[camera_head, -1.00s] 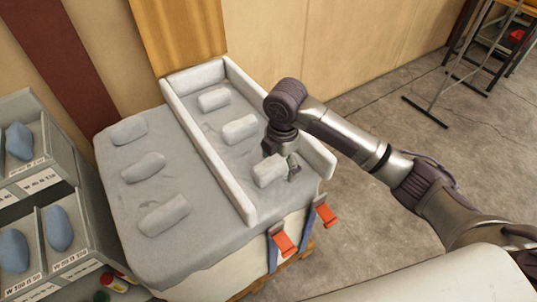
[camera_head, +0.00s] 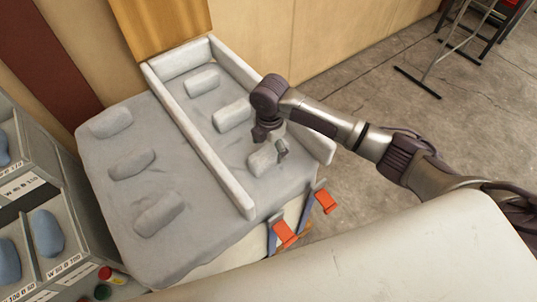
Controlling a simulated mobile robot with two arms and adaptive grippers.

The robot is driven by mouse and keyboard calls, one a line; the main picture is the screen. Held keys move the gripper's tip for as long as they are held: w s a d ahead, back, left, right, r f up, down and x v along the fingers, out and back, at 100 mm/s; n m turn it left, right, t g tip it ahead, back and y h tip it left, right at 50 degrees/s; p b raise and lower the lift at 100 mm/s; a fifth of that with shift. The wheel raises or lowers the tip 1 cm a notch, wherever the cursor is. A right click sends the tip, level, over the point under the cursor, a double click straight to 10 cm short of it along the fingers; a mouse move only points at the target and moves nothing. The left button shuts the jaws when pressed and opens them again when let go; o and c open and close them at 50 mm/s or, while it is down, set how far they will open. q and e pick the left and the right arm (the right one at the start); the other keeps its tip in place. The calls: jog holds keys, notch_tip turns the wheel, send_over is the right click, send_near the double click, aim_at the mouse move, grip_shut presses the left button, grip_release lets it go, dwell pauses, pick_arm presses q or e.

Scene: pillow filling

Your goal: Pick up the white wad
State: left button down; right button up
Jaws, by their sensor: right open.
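Three white wads lie in the walled section on the right of the grey padded table (camera_head: 200,235). The nearest white wad (camera_head: 260,162) is at my right gripper (camera_head: 270,150). A middle white wad (camera_head: 232,116) and a far white wad (camera_head: 202,83) lie behind it. My right gripper is open, with its fingers pointing down over the nearest wad. One finger shows at that wad's right side; the other is hard to make out. I cannot tell whether the fingers touch the wad. My left gripper is not in view.
Three grey wads lie left of the white divider (camera_head: 200,135). A bin rack (camera_head: 75,240) with blue wads stands at left. Orange-ended straps (camera_head: 325,201) hang at the table's front right. A pale surface (camera_head: 400,260) fills the lower right.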

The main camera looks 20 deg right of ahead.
aim_at(268, 162)
notch_tip(268, 162, down, 4)
jog(key=shift+a+r, duration=0.1)
jog(key=shift+a, duration=0.05)
jog(key=shift+f, duration=0.55)
jog(key=shift+c, duration=0.8)
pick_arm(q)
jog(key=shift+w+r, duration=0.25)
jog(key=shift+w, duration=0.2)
pick_arm(e)
jog(key=c, duration=1.2)
jog(key=shift+r, duration=0.15)
